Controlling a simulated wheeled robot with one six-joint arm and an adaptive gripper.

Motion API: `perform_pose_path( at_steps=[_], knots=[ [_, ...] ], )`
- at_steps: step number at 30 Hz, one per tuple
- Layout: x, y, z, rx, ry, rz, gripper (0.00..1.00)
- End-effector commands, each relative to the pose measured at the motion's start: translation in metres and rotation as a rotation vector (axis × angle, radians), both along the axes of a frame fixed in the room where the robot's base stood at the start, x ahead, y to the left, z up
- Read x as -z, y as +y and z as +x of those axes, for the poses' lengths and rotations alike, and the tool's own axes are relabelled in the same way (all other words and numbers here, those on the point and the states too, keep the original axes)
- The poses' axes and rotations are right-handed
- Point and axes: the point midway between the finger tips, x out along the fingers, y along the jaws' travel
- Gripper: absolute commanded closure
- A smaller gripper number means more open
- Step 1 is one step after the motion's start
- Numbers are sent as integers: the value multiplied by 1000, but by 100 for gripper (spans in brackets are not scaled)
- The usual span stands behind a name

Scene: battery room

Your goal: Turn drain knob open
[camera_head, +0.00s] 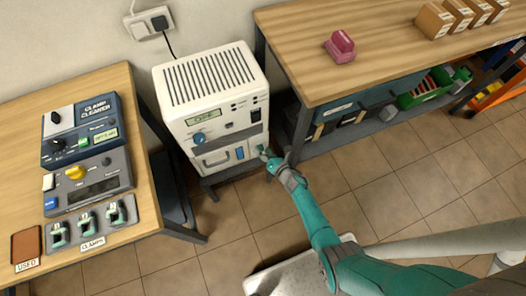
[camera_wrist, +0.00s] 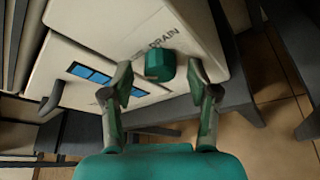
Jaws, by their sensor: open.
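The drain knob is a green knob (camera_wrist: 160,66) under the printed word DRAIN on the white machine in the wrist view. The white machine (camera_head: 211,78) stands between the two tables in the head view. My gripper (camera_wrist: 160,84) is open, with one finger on each side of the knob and a visible gap to each finger. I cannot tell whether its fingertips have reached the depth of the knob. In the head view my gripper (camera_head: 268,155) is at the machine's lower right front, and the knob is hard to make out there.
A wooden table (camera_head: 105,95) with the clamp cleaner (camera_head: 79,127) stands at the left. A wooden bench (camera_head: 385,45) with a pink object (camera_head: 340,46) and boxes stands at the right. The machine's drawer handle (camera_wrist: 52,97) is left of my gripper.

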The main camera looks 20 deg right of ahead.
Motion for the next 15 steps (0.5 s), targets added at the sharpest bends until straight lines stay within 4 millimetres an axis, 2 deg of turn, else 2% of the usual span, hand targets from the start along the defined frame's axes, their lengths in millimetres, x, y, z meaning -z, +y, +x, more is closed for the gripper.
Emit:
perform_pose_path(
  at_steps=[11,12,15],
  knots=[
    [1,1,3,0,0,1,40],
    [1,1,3,0,0,1,45],
    [1,1,3,0,0,1,70]
  ],
)
